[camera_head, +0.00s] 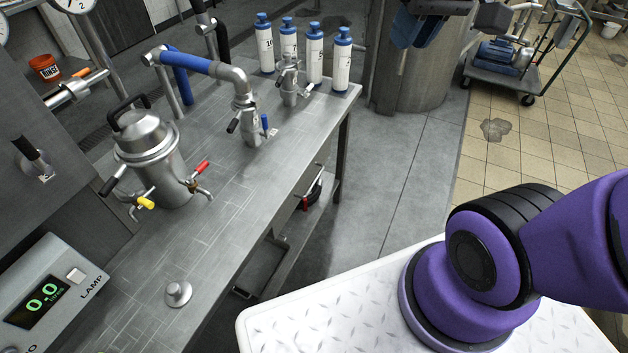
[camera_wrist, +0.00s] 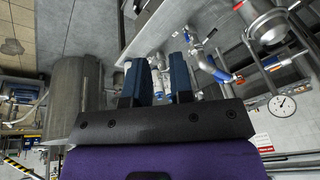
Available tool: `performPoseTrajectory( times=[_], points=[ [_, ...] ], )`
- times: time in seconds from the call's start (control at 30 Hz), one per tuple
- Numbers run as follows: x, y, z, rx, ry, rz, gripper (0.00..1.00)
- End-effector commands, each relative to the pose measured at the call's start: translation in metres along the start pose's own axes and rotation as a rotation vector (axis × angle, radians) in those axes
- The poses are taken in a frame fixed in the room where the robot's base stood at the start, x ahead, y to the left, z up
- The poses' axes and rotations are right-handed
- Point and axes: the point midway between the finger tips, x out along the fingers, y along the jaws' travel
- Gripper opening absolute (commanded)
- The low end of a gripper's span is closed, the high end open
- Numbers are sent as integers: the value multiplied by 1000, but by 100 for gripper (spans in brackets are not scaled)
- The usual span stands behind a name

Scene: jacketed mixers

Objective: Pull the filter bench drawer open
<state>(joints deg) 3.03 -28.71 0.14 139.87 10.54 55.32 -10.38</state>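The steel bench (camera_head: 235,150) runs from the lower left toward the top middle of the head view, carrying a lidded filter vessel (camera_head: 150,150) with red and yellow valve handles. I cannot make out a drawer front or its handle; the bench's front side is steeply angled and shaded. My gripper (camera_head: 418,28) is at the top edge of the head view, in front of the large tank and well apart from the bench.
Several blue-capped bottles (camera_head: 314,55) stand at the bench's far end. A blue-handled pipe fitting (camera_head: 247,105) rises from the bench. A lamp box (camera_head: 48,295) is at lower left. A steel tank (camera_head: 412,80) stands beyond. Grey floor (camera_head: 400,170) beside the bench is clear.

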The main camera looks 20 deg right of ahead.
Motion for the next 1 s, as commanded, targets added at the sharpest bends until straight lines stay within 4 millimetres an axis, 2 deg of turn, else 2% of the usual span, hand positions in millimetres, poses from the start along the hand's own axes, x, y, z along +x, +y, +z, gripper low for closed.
performPoseTrajectory(
  times=[0.2,0.57,0.77,1.0],
  points=[
    [34,1,-38,8,-131,-122,22],
    [103,11,-96,38,-278,-353,22],
    [150,22,-124,70,-325,-491,22],
    [214,40,-150,120,-346,-656,22]
  ],
)
